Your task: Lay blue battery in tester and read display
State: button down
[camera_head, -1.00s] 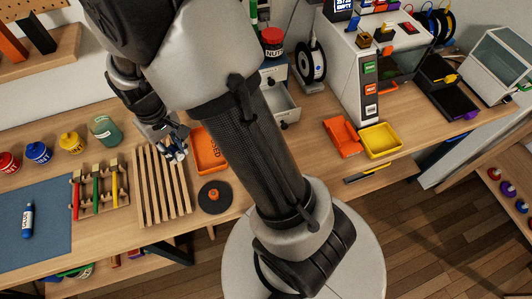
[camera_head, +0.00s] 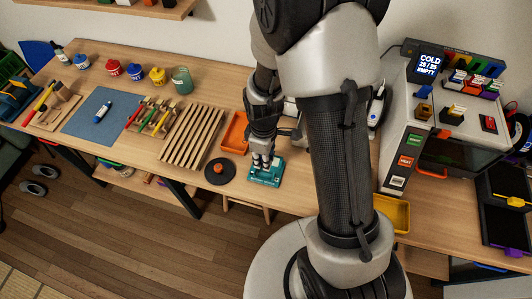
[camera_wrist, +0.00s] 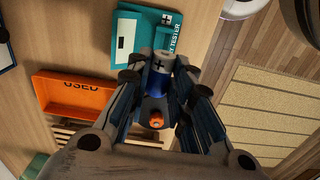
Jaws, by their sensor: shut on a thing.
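The blue battery (camera_wrist: 157,80) is between my gripper's fingers in the wrist view. In the head view my gripper (camera_head: 263,160) points down over the tester (camera_head: 268,176), shut on the battery. The battery cannot be made out clearly there, and I cannot tell whether it touches the tester. The tester's display is not readable.
An orange tray marked USED (camera_wrist: 75,95) is beside the tester. A dark round disc with an orange knob (camera_head: 219,171) and a slatted wooden rack (camera_head: 190,138) stand to the left.

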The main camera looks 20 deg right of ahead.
jog(key=shift+a, duration=0.1)
jog(key=shift+f, duration=0.2)
jog(key=shift+s+f+b, duration=0.1)
jog(key=shift+f+b, duration=2.05)
jog(key=shift+f, duration=0.2)
jog(key=shift+f, duration=0.15)
jog(key=shift+f+b, duration=0.45)
jog(key=shift+b, duration=0.05)
jog(key=shift+f, duration=0.2)
jog(key=shift+f+b, duration=0.55)
jog(key=shift+b, duration=0.1)
